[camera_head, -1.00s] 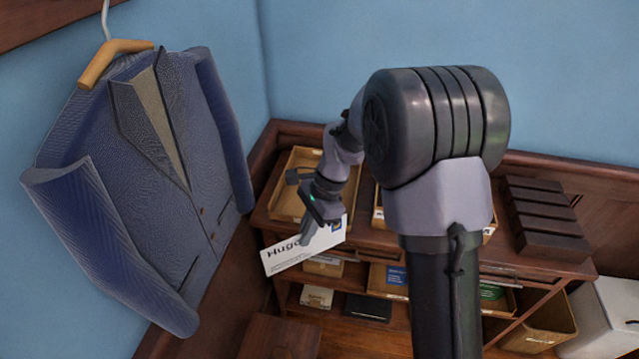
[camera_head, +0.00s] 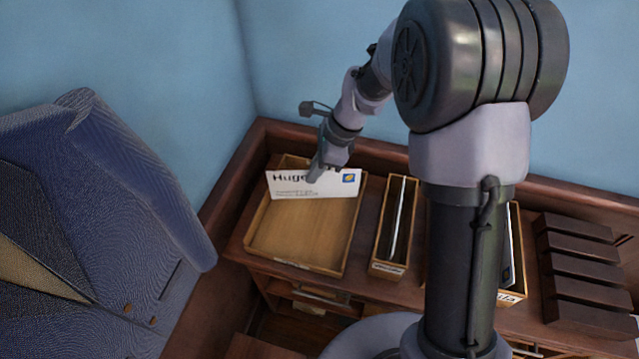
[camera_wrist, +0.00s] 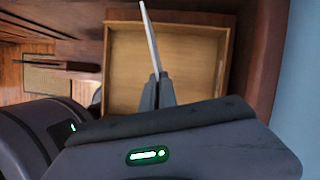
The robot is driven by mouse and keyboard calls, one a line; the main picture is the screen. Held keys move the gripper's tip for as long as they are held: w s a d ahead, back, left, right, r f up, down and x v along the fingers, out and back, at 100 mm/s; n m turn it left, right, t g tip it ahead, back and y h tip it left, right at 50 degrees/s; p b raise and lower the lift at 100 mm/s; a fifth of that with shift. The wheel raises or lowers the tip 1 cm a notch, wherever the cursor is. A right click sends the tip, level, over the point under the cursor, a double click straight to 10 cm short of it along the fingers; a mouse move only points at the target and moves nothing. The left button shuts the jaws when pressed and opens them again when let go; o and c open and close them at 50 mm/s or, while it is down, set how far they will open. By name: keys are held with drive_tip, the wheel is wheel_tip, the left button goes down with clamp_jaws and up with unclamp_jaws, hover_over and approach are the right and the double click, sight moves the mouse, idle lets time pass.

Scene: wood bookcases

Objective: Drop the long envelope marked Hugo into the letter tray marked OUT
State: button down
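The long white envelope marked Hugo (camera_head: 325,186) has a blue and yellow stamp and is held upright on its long edge. My gripper (camera_head: 316,172) is shut on its upper edge. In the wrist view the envelope (camera_wrist: 149,35) shows edge-on between my gripper's fingers (camera_wrist: 157,88). A shallow wooden letter tray (camera_head: 300,245) lies on the desk, and the envelope is over its back part. The same tray shows in the wrist view (camera_wrist: 190,28). A small label sits on the tray's front edge, too small to read. I cannot tell whether the envelope touches the tray floor.
A narrow wooden box (camera_head: 386,269) with upright papers stands right of the tray. Another filled box (camera_head: 513,292) is partly behind my arm. A dark stepped rack (camera_head: 580,265) stands at the right.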

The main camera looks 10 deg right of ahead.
sight(314, 188)
wheel_tip(314, 188, down, 6)
drive_tip(key=b, duration=0.5)
drive_tip(key=shift+s, duration=0.1)
drive_tip(key=c, duration=1.6)
unclamp_jaws()
drive_tip(key=p+v, duration=0.6)
drive_tip(key=v, duration=1.1)
drive_tip(key=shift+r+p, duration=0.3)
drive_tip(key=shift+r, duration=0.05)
